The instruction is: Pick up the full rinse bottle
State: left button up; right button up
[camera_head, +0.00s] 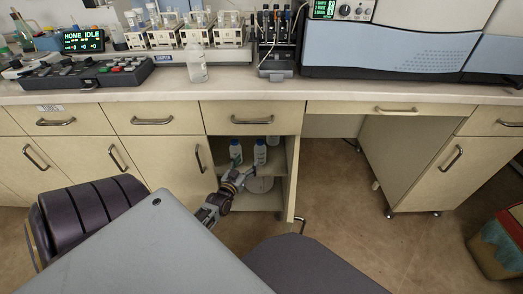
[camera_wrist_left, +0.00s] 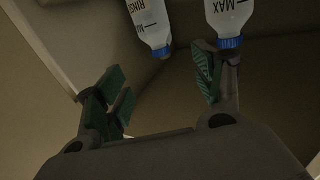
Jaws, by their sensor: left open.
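Two white rinse bottles with blue caps stand side by side in the open cupboard, a left one (camera_head: 235,149) and a right one (camera_head: 260,153). Part of a third pale bottle (camera_head: 273,140) shows behind them. My left gripper (camera_head: 243,168) is open and empty in the cupboard opening, just in front of the pair. In the left wrist view, two bottles appear cap-down, one marked RINSE (camera_wrist_left: 148,18) and one marked MAX (camera_wrist_left: 228,16). One finger overlaps the MAX bottle's cap; contact is unclear. I cannot tell which bottle is full. My right gripper is not in view.
The open cupboard door (camera_head: 292,178) stands close to the right of the gripper. A white round object (camera_head: 259,185) lies lower in the cupboard. Another clear bottle (camera_head: 196,64) stands on the counter (camera_head: 220,90). A chair (camera_head: 90,222) is at the left.

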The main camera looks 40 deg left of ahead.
pick_arm(q)
jog(key=shift+r, duration=0.1)
dwell(0.3)
jog(key=b, duration=0.2)
send_near(259, 146)
jog(key=shift+x, duration=1.7)
jog(key=shift+w+a+r, duration=0.2)
jog(key=shift+w+r, duration=0.1)
jog(key=shift+r, duration=0.05)
jog(key=shift+b+x, duration=0.5)
jog(key=shift+x, duration=0.5)
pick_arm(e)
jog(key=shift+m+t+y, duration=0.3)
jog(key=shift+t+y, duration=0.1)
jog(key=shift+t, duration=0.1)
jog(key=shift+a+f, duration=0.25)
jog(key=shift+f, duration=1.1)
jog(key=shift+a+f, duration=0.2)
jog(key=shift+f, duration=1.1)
pick_arm(q)
jog(key=shift+w, duration=0.1)
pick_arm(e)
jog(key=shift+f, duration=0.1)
